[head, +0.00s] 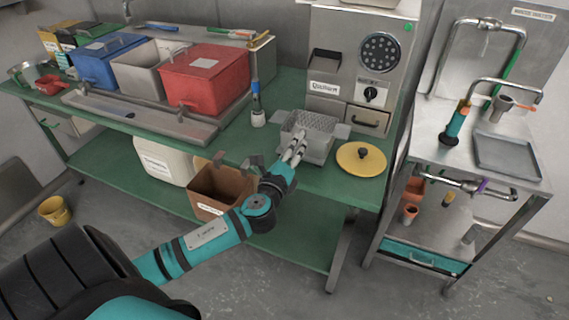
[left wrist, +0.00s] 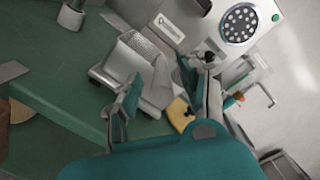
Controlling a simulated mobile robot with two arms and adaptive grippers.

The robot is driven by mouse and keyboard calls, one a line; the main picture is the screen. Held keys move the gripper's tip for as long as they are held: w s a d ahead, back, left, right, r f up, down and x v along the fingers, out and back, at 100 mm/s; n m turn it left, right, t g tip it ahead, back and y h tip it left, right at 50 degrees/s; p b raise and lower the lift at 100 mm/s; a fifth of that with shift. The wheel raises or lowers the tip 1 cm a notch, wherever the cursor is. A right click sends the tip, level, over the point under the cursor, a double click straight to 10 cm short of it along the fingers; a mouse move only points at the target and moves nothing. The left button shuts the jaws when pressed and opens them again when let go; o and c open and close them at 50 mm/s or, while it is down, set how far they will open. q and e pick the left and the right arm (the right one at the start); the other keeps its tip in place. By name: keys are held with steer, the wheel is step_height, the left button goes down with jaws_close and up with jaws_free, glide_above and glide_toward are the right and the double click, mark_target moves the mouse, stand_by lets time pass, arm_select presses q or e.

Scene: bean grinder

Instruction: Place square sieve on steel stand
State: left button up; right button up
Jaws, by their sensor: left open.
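A square metal sieve with a perforated mesh (head: 312,122) is at the front of the green bench, below the steel machine; it also shows in the left wrist view (left wrist: 140,46). Grey metal parts show around and under it, with flat tabs at the sides. I cannot tell clearly which of them is the steel stand. My left gripper (head: 272,157) is open, its fingers spread, at the near side of the sieve. In the left wrist view the gripper (left wrist: 165,88) frames empty space with the sieve just beyond the fingertips. My right gripper is not in view.
A steel machine (head: 358,65) stands behind the sieve. A yellow lid (head: 361,158) lies to its right, and a small blue-topped tool (head: 257,105) stands to its left. Red (head: 205,78) and blue (head: 105,62) bins stand further left. A steel cart (head: 440,165) is at right.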

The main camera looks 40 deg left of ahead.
arm_select(q)
steer(key=v, duration=0.7)
step_height(320, 180, down, 18)
steer(key=s+a+n+g, duration=0.2)
steer(key=n+g, duration=0.1)
steer(key=g, duration=0.1)
steer(key=s+d+f+n+g+h, duration=0.15)
steer(key=s+f, duration=0.25)
steer(key=f, duration=0.4)
steer(key=s+f+n+g, duration=0.3)
steer(key=s+f, duration=0.1)
steer(key=f, duration=0.3)
steer(key=s+f+n+g+h, duration=0.15)
steer(key=s+f, duration=0.25)
steer(key=f, duration=0.4)
steer(key=s+d+f+n+g, duration=0.2)
steer(key=s+f, duration=0.3)
steer(key=s, duration=0.4)
steer(key=s+d+f+n+g+h, duration=0.1)
steer(key=s+d+f+n, duration=0.3)
steer(key=s, duration=0.5)
steer(key=s+d+f+n+g+h, duration=0.1)
steer(key=s+d+f+n+g, duration=0.2)
steer(key=s+d+f, duration=0.2)
steer(key=s+f, duration=0.2)
steer(key=s, duration=0.2)
steer(key=shift+s+n, duration=0.35)
steer(key=shift+n, duration=0.05)
